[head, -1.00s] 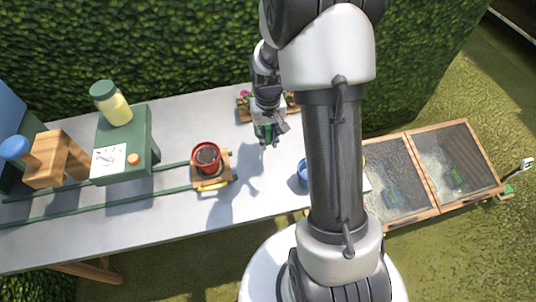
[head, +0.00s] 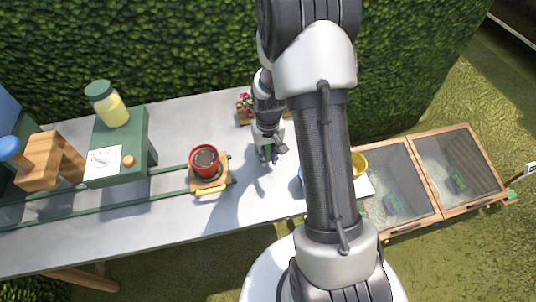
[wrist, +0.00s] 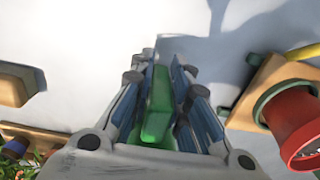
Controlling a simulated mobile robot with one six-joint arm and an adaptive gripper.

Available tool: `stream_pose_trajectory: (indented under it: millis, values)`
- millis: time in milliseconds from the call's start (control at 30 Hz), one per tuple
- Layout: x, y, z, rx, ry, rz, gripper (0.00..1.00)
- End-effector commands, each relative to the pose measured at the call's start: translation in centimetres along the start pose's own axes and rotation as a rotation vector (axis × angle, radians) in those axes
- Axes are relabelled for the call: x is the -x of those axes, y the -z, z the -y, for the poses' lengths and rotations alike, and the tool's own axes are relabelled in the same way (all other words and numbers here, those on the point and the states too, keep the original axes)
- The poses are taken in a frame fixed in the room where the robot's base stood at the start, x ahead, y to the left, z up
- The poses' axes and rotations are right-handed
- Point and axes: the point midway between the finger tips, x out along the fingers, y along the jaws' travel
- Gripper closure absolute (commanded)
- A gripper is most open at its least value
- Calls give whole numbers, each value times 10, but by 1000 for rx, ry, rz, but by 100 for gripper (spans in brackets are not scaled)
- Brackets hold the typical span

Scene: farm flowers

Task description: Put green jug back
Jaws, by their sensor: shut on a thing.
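My gripper (head: 267,155) is over the white table, to the right of the red pot. It is shut on a narrow green piece, taken to be part of the green jug (wrist: 158,108). In the wrist view the green piece lies between the two fingers. The rest of the jug is hidden by the gripper, so its full shape and whether it touches the table cannot be told.
The red pot (head: 205,158) stands on a wooden carrier on green rails (head: 150,198). A blue vessel (head: 301,173) and a yellow one (head: 358,164) are partly behind my arm. Flowers (head: 244,102) stand at the back. Table (head: 140,232) is clear in front.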

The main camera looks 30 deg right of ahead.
Motion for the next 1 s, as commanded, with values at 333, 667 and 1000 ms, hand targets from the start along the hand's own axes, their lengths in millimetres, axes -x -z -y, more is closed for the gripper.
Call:
stream_pose_trajectory:
  millis: [333, 667, 1000]
  values:
    - [-2, 0, 0, 0, 0, 0, 64]
    - [0, 0, 0, 0, 0, 0, 64]
    - [56, 1, 0, 0, 0, -4, 64]
